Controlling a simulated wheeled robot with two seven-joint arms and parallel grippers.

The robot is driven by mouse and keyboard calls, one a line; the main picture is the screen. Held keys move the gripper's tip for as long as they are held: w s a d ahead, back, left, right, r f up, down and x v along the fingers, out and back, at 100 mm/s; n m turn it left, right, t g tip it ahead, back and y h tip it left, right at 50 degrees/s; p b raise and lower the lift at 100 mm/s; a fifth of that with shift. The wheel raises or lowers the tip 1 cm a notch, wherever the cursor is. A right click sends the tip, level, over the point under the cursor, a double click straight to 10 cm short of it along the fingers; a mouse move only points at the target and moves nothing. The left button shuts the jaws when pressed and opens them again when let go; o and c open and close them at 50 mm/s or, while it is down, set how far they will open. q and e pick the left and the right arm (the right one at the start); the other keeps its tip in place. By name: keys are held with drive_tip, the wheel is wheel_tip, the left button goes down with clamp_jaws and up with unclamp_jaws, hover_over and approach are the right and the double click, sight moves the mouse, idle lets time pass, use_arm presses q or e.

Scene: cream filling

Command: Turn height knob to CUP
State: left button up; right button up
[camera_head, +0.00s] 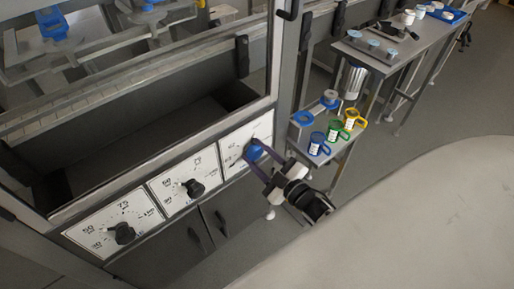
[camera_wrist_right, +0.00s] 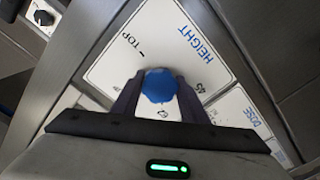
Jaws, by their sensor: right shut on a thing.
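The blue height knob (camera_head: 253,152) sits on the rightmost white dial panel (camera_head: 233,155) of the machine's front. In the right wrist view the knob (camera_wrist_right: 159,85) is in the middle of a panel (camera_wrist_right: 185,30) printed HEIGHT, with a TOP mark at upper left and number marks at its right and below. No CUP mark can be read. My right gripper (camera_head: 260,165) reaches the panel from the lower right. Its two fingers (camera_wrist_right: 158,98) are shut on the knob, one on each side. My left gripper is not in view.
Two more dial panels with black knobs (camera_head: 194,188) (camera_head: 124,233) lie to the left. A small stand with blue, green and yellow cups (camera_head: 333,130) is right of the machine. A long table (camera_head: 405,42) stands behind it. A pale rounded surface (camera_head: 430,220) fills the lower right.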

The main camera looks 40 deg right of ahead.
drive_tip(key=shift+m, duration=0.3)
drive_tip(key=o, duration=1)
drive_tip(key=shift+o, duration=0.2)
drive_tip(key=s, duration=1)
drive_tip(key=shift+s+d, duration=0.2)
drive_tip(key=shift+d, duration=0.25)
drive_tip(key=s+a+f+m+g, duration=0.3)
drive_tip(key=s+a+f+g, duration=0.1)
drive_tip(key=a, duration=0.3)
drive_tip(key=s+a+f+m+g+y, duration=0.1)
drive_tip(key=s+a+f+m+g, duration=0.1)
drive_tip(key=s+a+f+g, duration=0.3)
drive_tip(key=s+a, duration=0.1)
drive_tip(key=a, duration=0.2)
drive_tip(key=shift+s+m, duration=0.3)
drive_tip(key=shift+m, duration=0.1)
